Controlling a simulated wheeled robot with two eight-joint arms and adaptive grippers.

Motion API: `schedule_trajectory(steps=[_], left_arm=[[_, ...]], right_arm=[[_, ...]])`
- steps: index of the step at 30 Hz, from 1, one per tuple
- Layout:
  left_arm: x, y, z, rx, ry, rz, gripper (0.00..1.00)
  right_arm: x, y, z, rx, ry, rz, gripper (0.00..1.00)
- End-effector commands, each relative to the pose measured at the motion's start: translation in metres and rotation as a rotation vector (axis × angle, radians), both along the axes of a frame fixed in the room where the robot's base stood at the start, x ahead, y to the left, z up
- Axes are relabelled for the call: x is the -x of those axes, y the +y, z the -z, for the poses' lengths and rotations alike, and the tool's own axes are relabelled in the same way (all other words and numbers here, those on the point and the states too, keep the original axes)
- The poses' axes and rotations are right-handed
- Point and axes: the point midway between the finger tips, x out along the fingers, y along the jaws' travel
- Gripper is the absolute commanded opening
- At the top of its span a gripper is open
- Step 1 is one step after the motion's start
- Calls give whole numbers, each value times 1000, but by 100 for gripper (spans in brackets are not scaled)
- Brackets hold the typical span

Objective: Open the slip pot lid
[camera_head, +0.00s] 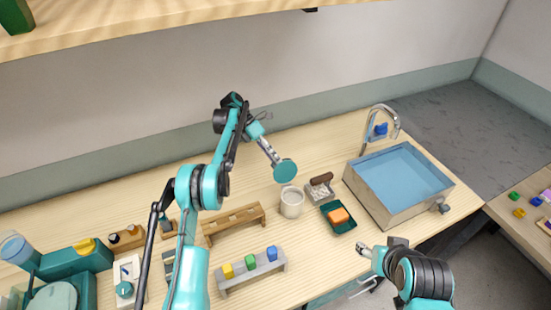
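The slip pot (292,206) is a small white cylinder standing on the wooden counter, left of the sink. Its top is uncovered and its pale inside shows. The round teal lid (286,173) is off the pot, tilted, just above and behind its rim.
Right of the pot are a holder with a brown-handled tool (320,188), a dark green tray (333,222) with an orange sponge (338,215), and the sink (362,195). Wooden racks (232,222) stand left. The counter behind the pot is mostly clear.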

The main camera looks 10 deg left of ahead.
Motion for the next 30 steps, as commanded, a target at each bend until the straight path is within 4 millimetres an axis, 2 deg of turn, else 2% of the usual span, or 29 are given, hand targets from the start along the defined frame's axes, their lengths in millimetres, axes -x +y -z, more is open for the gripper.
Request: schedule_trajectory(steps=[26, 30], left_arm=[[1, -1, -4, 3, 2, 1, 32], [1, -1, -14, 3, 2, 2, 32]], right_arm=[[0, 0, 0, 0, 0, 0, 58], [0, 0, 0, 0, 0, 0, 58]])
